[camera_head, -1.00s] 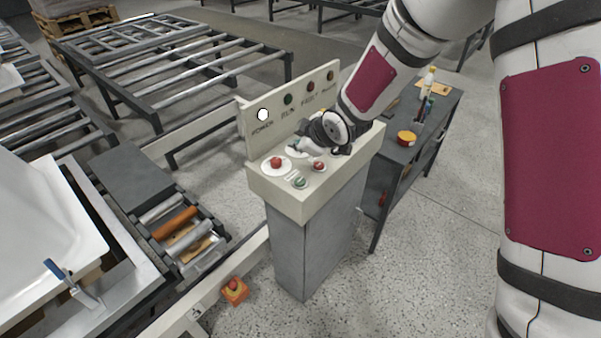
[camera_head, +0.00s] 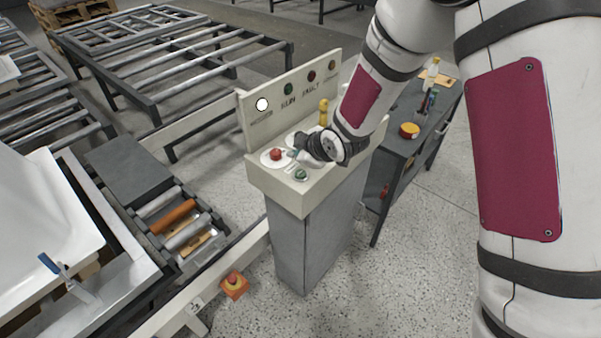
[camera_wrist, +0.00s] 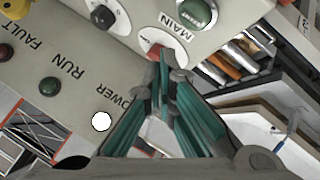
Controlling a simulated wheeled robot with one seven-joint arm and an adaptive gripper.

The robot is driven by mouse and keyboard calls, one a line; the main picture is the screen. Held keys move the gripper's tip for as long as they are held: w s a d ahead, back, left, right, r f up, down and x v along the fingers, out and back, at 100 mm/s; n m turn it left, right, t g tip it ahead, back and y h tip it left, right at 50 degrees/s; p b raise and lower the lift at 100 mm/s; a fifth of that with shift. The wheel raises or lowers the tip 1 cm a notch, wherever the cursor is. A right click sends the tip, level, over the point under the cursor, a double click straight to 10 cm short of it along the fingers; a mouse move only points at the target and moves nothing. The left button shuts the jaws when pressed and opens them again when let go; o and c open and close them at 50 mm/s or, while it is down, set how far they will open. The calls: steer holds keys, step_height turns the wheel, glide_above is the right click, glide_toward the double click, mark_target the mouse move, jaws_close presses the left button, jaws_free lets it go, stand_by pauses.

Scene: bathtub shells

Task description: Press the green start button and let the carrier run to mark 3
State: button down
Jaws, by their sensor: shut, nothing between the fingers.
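The green start button (camera_head: 301,175) is on the front part of the sloped console top (camera_head: 262,183); it also shows at the top of the wrist view (camera_wrist: 197,14). My gripper (camera_head: 294,153) is shut and empty over the console. In the wrist view its fingertips (camera_wrist: 163,58) overlap the edge of the red MAIN switch (camera_wrist: 152,46), apart from the green button. Whether they touch the switch cannot be told. The white POWER lamp (camera_head: 262,105) is lit; the green RUN lamp (camera_head: 288,89) looks dark. A white tub (camera_head: 40,200) lies at far left. Mark 3 cannot be made out.
A black rotary knob (camera_wrist: 103,17) sits near the MAIN switch. A grey cart (camera_head: 398,160) with bottles and tape stands close on the right. Roller tracks (camera_head: 180,60) fill the left and back.

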mark_target(298, 174)
steer(key=shift+f+b, duration=0.45)
steer(key=shift+f, duration=1.05)
steer(key=shift+f, duration=0.15)
steer(key=shift+f, duration=0.25)
